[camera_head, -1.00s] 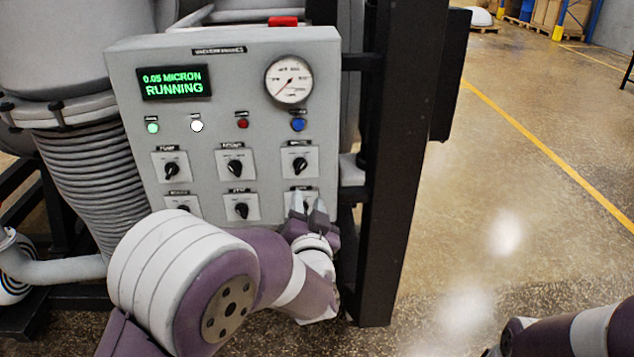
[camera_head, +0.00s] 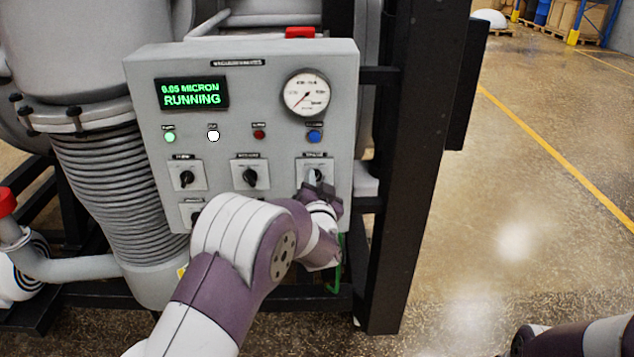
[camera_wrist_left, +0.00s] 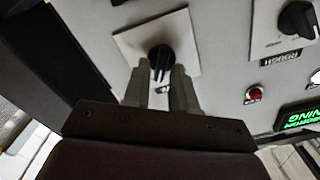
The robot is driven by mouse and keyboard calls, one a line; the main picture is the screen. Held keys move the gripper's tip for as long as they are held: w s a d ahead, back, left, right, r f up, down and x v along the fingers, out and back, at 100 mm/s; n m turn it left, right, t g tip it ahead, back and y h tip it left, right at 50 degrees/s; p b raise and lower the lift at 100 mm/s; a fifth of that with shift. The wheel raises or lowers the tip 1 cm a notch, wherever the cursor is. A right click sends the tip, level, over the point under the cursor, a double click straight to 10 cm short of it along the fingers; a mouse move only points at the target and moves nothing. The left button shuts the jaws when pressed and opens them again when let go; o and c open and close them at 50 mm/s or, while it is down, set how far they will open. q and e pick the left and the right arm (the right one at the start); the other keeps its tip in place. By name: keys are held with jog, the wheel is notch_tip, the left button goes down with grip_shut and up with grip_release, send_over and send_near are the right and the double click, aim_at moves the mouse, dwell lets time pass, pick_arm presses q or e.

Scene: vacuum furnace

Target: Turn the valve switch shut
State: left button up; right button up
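The switch at the right end of the upper row is a black rotary knob (camera_wrist_left: 160,58) on a white square plate (camera_wrist_left: 188,28). In the head view this plate (camera_head: 303,164) is partly covered by my gripper, and its label is too small to read surely. My left gripper (camera_head: 315,180) is up at this knob. In the left wrist view its two fingers (camera_wrist_left: 158,78) are apart, one on each side of the knob's lower end. I cannot tell whether they touch it. My right gripper is not in view; only part of my right arm shows at lower right.
The grey control panel (camera_head: 240,110) has a green-lettered display (camera_head: 191,93) reading RUNNING, a round gauge (camera_head: 307,93) and several lamps. Other knobs sit left, including the middle one (camera_head: 249,177). A black post (camera_head: 405,180) stands right of the panel. Open floor (camera_head: 530,180) lies beyond.

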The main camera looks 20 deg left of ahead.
pick_arm(q)
jog(key=shift+a, duration=0.1)
grip_shut()
jog(key=n+b, duration=1.2)
jog(key=shift+a+f+b, duration=0.15)
jog(key=shift+a+b, duration=0.1)
jog(key=shift+b, duration=0.05)
dwell(0.4)
